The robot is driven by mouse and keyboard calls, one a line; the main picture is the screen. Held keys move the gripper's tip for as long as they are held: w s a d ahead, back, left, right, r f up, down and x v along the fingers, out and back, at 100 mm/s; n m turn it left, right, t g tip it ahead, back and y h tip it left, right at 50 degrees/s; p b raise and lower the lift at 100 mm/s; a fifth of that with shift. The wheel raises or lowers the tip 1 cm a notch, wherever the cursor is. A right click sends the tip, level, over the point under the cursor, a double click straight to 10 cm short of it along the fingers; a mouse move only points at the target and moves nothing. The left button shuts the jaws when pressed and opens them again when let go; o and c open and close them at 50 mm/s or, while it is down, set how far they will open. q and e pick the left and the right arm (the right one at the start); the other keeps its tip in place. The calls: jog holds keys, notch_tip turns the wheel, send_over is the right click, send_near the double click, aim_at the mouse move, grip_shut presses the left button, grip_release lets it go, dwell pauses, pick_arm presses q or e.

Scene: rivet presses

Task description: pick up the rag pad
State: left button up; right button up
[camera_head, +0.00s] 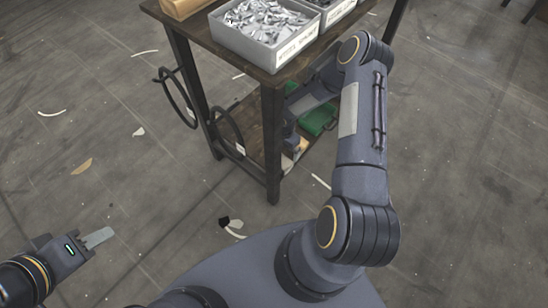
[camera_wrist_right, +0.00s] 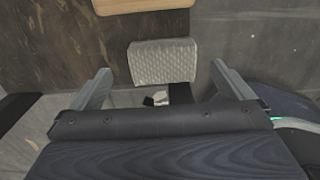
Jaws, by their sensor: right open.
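The rag pad (camera_wrist_right: 162,60), a light grey quilted rectangle, lies ahead in the right wrist view. My right gripper (camera_wrist_right: 160,73) is open, with one finger on each side of the pad's width and visible gaps to it. Nothing is held between the fingers. In the head view my right arm reaches under the table, and the table and arm largely hide that gripper. I cannot make out the pad clearly there. My left gripper (camera_head: 98,238) is at the lower left over the floor, away from the table; its finger spacing does not show.
The dark table (camera_head: 272,140) has a lower shelf with a green object (camera_head: 318,118). A grey bin of metal parts (camera_head: 265,35) stands on top. Black hoops (camera_head: 226,128) hang at its left side. A tan wooden piece (camera_wrist_right: 143,5) lies beyond the pad. Scraps litter the floor.

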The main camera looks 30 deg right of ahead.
aim_at(287, 164)
notch_tip(287, 164, down, 2)
jog(key=shift+s+f, duration=0.1)
jog(key=f+b, duration=0.1)
jog(key=f, duration=0.1)
jog(key=f+b, duration=0.1)
jog(key=f, duration=0.1)
jog(key=shift+s+a+f, duration=0.1)
jog(key=shift+a+f, duration=0.1)
jog(key=shift+f, duration=0.15)
jog(key=c, duration=0.7)
